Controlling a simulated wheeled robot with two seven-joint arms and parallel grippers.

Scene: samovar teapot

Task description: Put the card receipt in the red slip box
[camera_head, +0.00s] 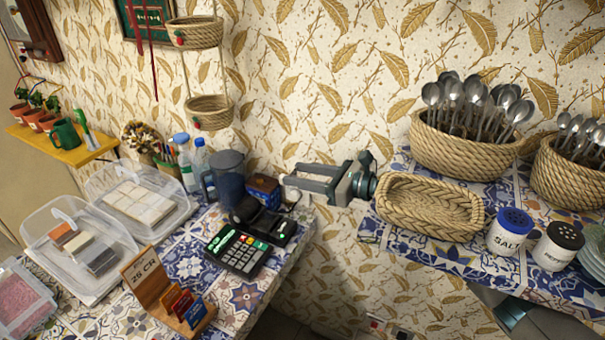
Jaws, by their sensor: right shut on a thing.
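My right gripper (300,182) reaches in front of the wallpaper, just right of the counter's back corner, with its fingers pointing left. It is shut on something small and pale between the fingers. This may be the card receipt, but I cannot make out its outline. A small dark blue and reddish-brown box (262,189) stands on the counter just left of the fingertips. I cannot tell whether it is the red slip box, and no plainly red box shows. My left gripper is not in view.
A black keypad device (238,252) and a grey jug (228,178) stand on the left tiled counter. A wooden card holder (160,290) is at its front. A gap separates it from the right tiled counter, with an empty basket (430,205) and salt shaker (509,232).

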